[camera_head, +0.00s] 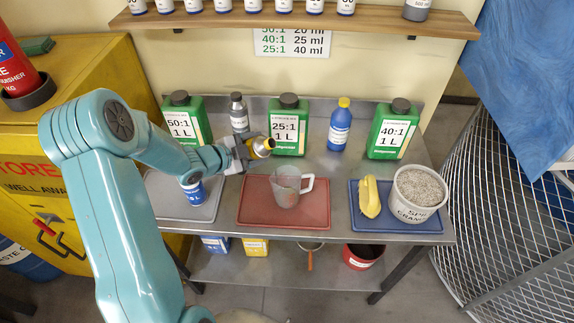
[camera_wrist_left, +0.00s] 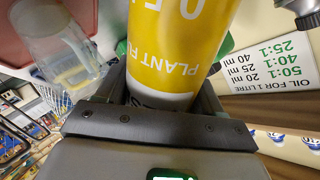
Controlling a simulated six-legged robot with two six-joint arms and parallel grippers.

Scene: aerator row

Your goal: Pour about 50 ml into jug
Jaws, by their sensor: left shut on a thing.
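A clear jug (camera_head: 286,187) with a handle on its right stands upright on a red tray (camera_head: 310,218) in the middle of the bench. In the left wrist view the jug (camera_wrist_left: 62,45) is at the upper left, with a shallow yellowish layer low inside. My left gripper (camera_head: 243,154) is shut on a yellow bottle (camera_head: 263,147), above and a little left of the jug. The bottle (camera_wrist_left: 178,45) fills the middle of the wrist view, its label partly readable as "PLANT F". It looks tilted; its mouth and any stream cannot be made out. My right gripper is not seen.
Green bottles (camera_head: 288,138), a silver bottle (camera_head: 239,113) and a blue bottle (camera_head: 339,127) line the back. A grey tray (camera_head: 205,212) holds a blue-and-white can. A blue tray (camera_head: 400,226) holds a yellow object (camera_head: 370,197) and a granule tub (camera_head: 417,212). A shelf (camera_head: 380,23) runs above.

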